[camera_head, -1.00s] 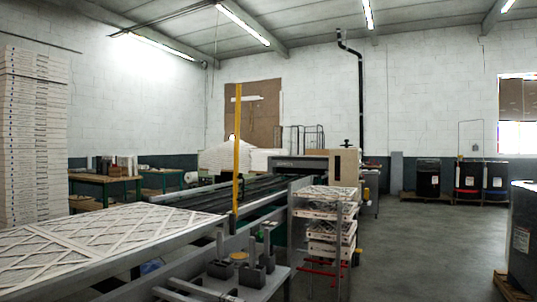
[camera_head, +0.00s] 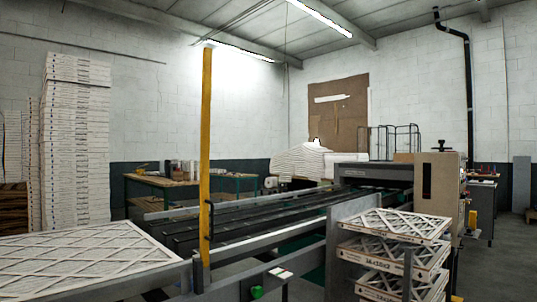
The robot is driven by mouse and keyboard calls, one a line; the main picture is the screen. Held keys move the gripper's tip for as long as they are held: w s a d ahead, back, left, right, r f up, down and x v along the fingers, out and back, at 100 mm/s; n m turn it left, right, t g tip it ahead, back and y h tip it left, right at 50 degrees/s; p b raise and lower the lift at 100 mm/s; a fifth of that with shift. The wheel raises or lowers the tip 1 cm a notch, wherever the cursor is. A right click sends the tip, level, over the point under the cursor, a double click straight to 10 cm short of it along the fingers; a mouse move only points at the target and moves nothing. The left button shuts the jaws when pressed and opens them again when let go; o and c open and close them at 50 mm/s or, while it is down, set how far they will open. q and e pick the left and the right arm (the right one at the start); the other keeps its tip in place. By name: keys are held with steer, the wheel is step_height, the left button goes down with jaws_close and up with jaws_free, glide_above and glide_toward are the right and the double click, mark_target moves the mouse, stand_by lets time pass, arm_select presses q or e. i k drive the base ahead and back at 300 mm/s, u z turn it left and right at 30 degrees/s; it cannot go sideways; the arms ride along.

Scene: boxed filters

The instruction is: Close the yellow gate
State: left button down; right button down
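The yellow gate (camera_head: 206,150) shows as a tall yellow bar standing upright, left of the middle of the head view. It rises from the grey rail at the near end of the dark conveyor. A small dark handle is fixed low on its right side. Neither of my grippers is in view.
The conveyor (camera_head: 265,225) runs back to a machine (camera_head: 372,173). A flat filter panel (camera_head: 75,257) lies at the lower left. Stacked filters (camera_head: 395,222) sit in a rack at the lower right. A tall stack of boxes (camera_head: 76,145) stands at the left.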

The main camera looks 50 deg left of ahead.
mark_target(207, 52)
steer(key=i, duration=1.5)
steer(key=u, duration=2.65)
